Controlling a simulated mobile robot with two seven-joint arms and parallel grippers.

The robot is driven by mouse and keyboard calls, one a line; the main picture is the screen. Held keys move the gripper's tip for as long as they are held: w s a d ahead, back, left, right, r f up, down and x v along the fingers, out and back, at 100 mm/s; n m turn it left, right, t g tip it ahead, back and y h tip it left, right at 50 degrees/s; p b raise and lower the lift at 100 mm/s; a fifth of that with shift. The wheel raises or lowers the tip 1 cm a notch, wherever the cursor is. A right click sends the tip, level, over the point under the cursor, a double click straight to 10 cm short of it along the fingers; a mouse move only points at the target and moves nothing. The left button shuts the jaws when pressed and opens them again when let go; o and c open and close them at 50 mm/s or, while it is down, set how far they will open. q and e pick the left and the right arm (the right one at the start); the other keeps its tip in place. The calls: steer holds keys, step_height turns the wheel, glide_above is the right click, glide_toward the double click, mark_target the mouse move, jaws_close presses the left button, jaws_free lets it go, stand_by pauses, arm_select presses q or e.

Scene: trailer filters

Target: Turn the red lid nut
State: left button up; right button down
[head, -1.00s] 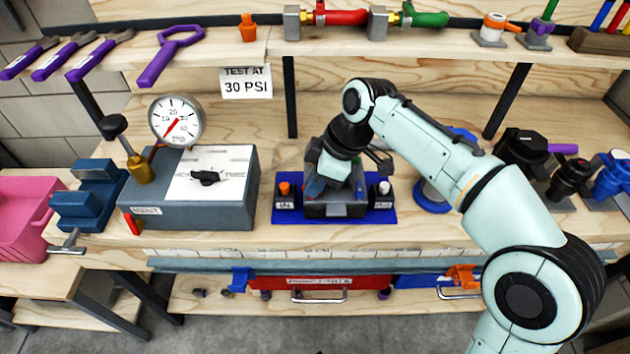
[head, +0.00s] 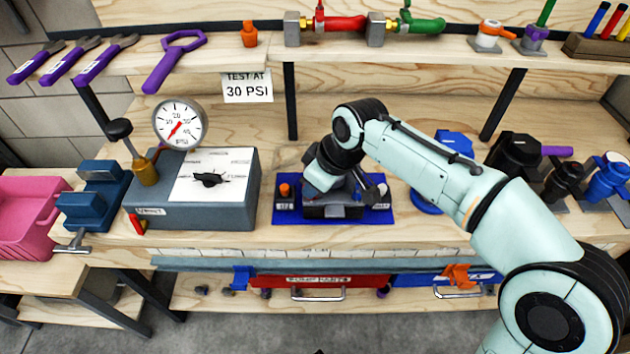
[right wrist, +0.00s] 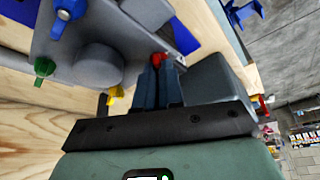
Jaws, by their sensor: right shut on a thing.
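The red lid nut (right wrist: 160,58) shows in the right wrist view at the tips of my right gripper (right wrist: 159,70). The two dark blue fingers are close together and shut on it. In the head view my right gripper (head: 330,178) is over the grey filter housing (head: 333,211), which stands on a blue mat (head: 377,215). The hand and wrist hide the nut there. My left gripper is in neither current view.
Black and blue fittings (head: 513,158) stand to the right. A shelf with valves (head: 333,23) runs above. Drawers (head: 320,281) are below the bench edge.

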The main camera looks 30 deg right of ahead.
steer(key=m+h, duration=0.1)
steer(key=m, duration=0.2)
steer(key=shift+s+a+p, duration=0.1)
steer(key=shift+p, duration=0.25)
steer(key=m+h, duration=0.1)
steer(key=m, duration=0.1)
steer(key=shift+a+m, duration=0.1)
steer(key=shift+m, duration=0.2)
arm_select(q)
steer(key=shift+s+d+r+g, duration=0.35)
steer(key=shift+s+r, duration=0.25)
steer(key=shift+s, duration=0.3)
arm_select(e)
steer(key=m+h, duration=0.2)
steer(key=m, duration=0.3)
steer(key=shift+a+m, duration=0.1)
steer(key=shift+m, duration=0.2)
steer(key=c, duration=1.3)
jaws_free()
steer(key=shift+o, duration=0.2)
